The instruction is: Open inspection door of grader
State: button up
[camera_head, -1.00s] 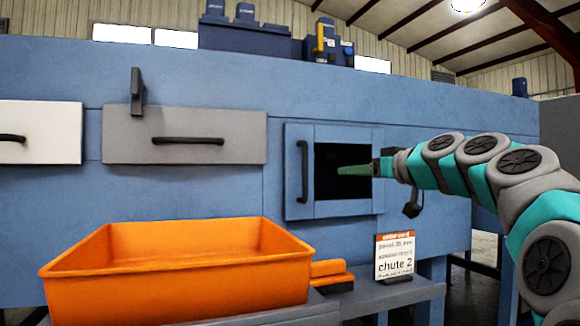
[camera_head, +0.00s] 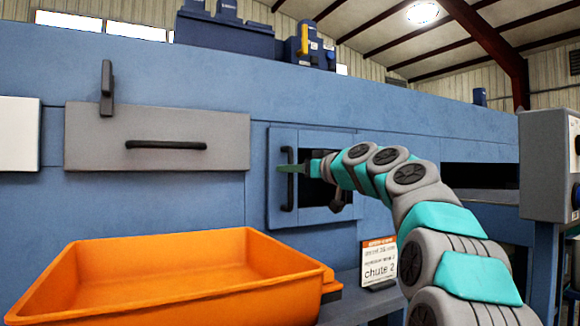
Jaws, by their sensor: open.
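The blue grader (camera_head: 160,75) fills the back. Its inspection door (camera_head: 282,210) is a small blue panel in the middle with a dark window (camera_head: 316,192) and a black vertical handle (camera_head: 288,180) at its left side. The door looks flush with the wall. My gripper (camera_head: 290,169) is in front of the door, its green finger crossing the upper part of the handle in the picture. I cannot tell whether it touches the handle. The jaws are open and nothing shows between them. My wrist and arm hide part of the window.
A large orange tray (camera_head: 150,300) stands in front at lower left. A chute 2 sign (camera_head: 378,262) stands on the ledge below the door. A grey panel (camera_head: 155,137) with a horizontal handle is left of the door. A grey control box (camera_head: 545,165) is at right.

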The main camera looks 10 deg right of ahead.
jog(key=shift+w+a, duration=0.3)
jog(key=shift+w, duration=0.2)
jog(key=shift+c, duration=0.2)
grip_shut()
dwell(0.9)
